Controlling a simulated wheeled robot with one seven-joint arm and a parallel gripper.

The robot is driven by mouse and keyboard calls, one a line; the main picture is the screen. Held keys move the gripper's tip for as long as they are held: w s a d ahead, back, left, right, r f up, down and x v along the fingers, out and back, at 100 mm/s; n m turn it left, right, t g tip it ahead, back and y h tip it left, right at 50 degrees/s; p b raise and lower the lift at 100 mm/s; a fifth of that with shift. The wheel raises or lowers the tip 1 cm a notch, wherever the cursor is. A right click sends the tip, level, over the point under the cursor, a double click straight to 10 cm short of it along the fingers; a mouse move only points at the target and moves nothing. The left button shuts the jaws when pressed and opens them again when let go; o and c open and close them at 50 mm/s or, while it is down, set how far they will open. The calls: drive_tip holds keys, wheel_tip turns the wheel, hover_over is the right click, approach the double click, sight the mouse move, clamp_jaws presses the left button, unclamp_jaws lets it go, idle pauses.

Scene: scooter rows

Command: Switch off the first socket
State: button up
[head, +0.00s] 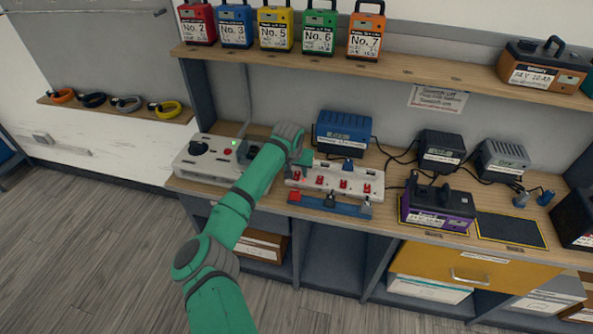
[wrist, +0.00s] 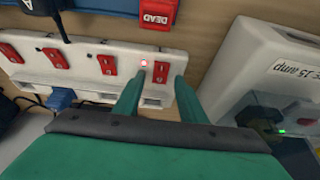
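The white socket strip (head: 376,180) lies on the bench with a row of red switches. It also shows in the wrist view (wrist: 85,83). The end switch (wrist: 160,72), rightmost in the wrist view and leftmost in the head view, has a lit red lamp (wrist: 143,63) beside it. My gripper (wrist: 161,76) is open, with its two green fingers apart on either side of that end switch. I cannot tell whether a finger touches it. In the head view my gripper (head: 298,160) is over the strip's left end and hides part of it.
A white box with a black knob (head: 198,148) and a green light stands left of the strip. A blue charger (head: 343,126) stands behind it. A blue rail (head: 345,208) with a red DEAD tag (wrist: 158,13) lies in front. A purple battery (head: 438,205) is at the right.

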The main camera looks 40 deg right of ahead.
clamp_jaws()
drive_tip(key=shift+w+d+g+y, duration=0.25)
drive_tip(key=shift+g+y, duration=0.15)
drive_tip(key=shift+y, duration=0.1)
drive_tip(key=shift+w+r+g+y, duration=0.1)
drive_tip(key=shift+w+g+y, duration=0.15)
drive_tip(key=shift+y, duration=0.25)
drive_tip(key=shift+s+g, duration=0.1)
drive_tip(key=shift+g, duration=0.15)
unclamp_jaws()
drive_tip(key=shift+s, duration=0.1)
